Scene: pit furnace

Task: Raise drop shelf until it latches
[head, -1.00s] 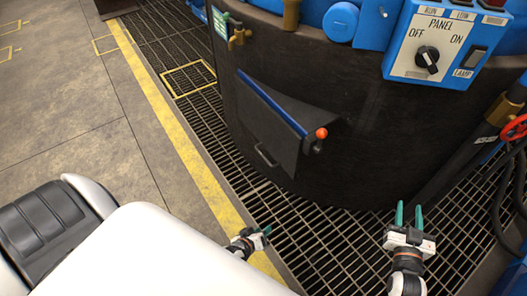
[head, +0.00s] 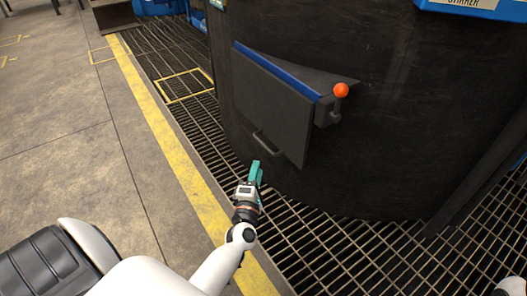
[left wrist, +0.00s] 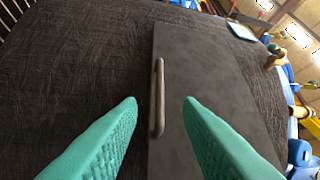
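The drop shelf (head: 270,105) is a dark flat panel with a blue strip along its top edge. It hangs down, tilted, against the dark round furnace wall. A bar handle (head: 265,145) sits near its lower edge. An orange ball knob (head: 341,90) stands at the shelf's upper right corner. My left gripper (head: 256,167) is just below the handle. In the left wrist view its teal fingers (left wrist: 161,101) are apart, with the handle (left wrist: 158,98) showing in the gap ahead of them; I see no grip on it. My right gripper is out of view.
The furnace wall (head: 420,110) fills the area behind and right of the shelf. Metal grating (head: 330,250) covers the floor around it. A yellow line (head: 165,125) borders the grating, with clear concrete to the left.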

